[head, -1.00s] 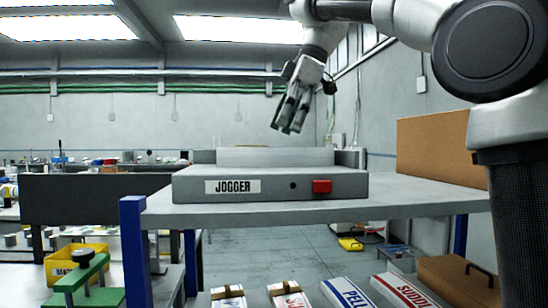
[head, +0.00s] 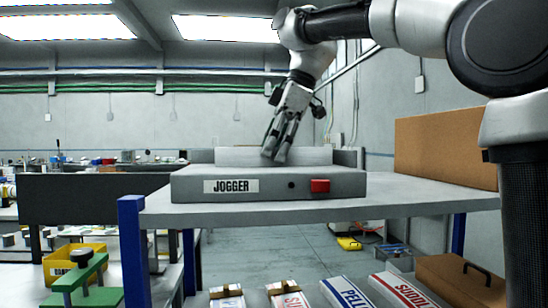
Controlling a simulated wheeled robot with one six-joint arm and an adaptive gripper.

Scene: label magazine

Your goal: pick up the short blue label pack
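My gripper (head: 274,155) points down over the grey jogger (head: 270,185), its fingertips in front of the jogger's raised back block in the picture. I cannot tell whether the fingers are apart or together, and no pack shows between them. Low at the bottom edge lie a banded pack with blue print (head: 227,297) and a banded pack with red print (head: 289,295). To their right are a blue-lettered pack (head: 347,292) and a red-lettered pack (head: 404,290). All are cut off by the frame, so I cannot compare their full lengths.
The jogger stands on a grey table (head: 420,198) with blue legs. A brown board (head: 445,148) stands at the table's right. A brown case (head: 460,282) lies low right. A yellow bin (head: 72,263) and a green fixture (head: 82,280) are low left.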

